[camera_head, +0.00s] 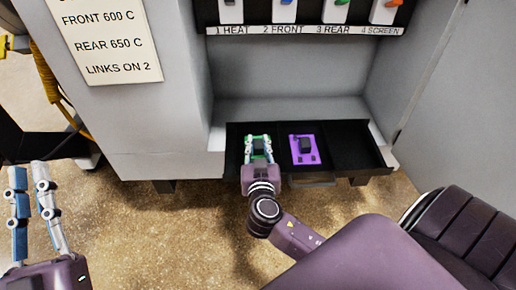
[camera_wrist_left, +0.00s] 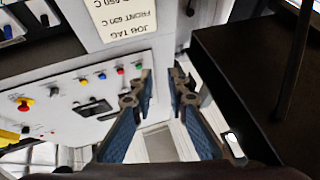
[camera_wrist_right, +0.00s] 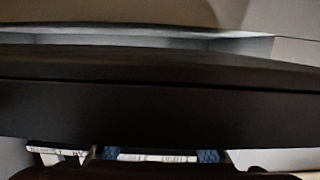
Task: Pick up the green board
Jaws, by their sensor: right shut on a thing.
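The green board (camera_head: 258,155) lies in the left compartment of the black tray (camera_head: 345,135). Only parts of the board show, between and around the fingers of my right gripper (camera_head: 257,140). That gripper is shut on the board, reaching in from the front. In the right wrist view, its blue finger pads show at the bottom edge and a large dark shape hides most of the board. My left gripper (camera_head: 28,168) is open and empty at the lower left, away from the tray; its two fingers also show in the left wrist view (camera_wrist_left: 160,85).
A purple board (camera_head: 304,149) with a dark block lies in the middle compartment; the right compartment is empty. Above the tray is a labelled row of coloured switches (camera_head: 305,30). Grey cabinet walls flank the recess, with a paper tag (camera_head: 100,40) at left.

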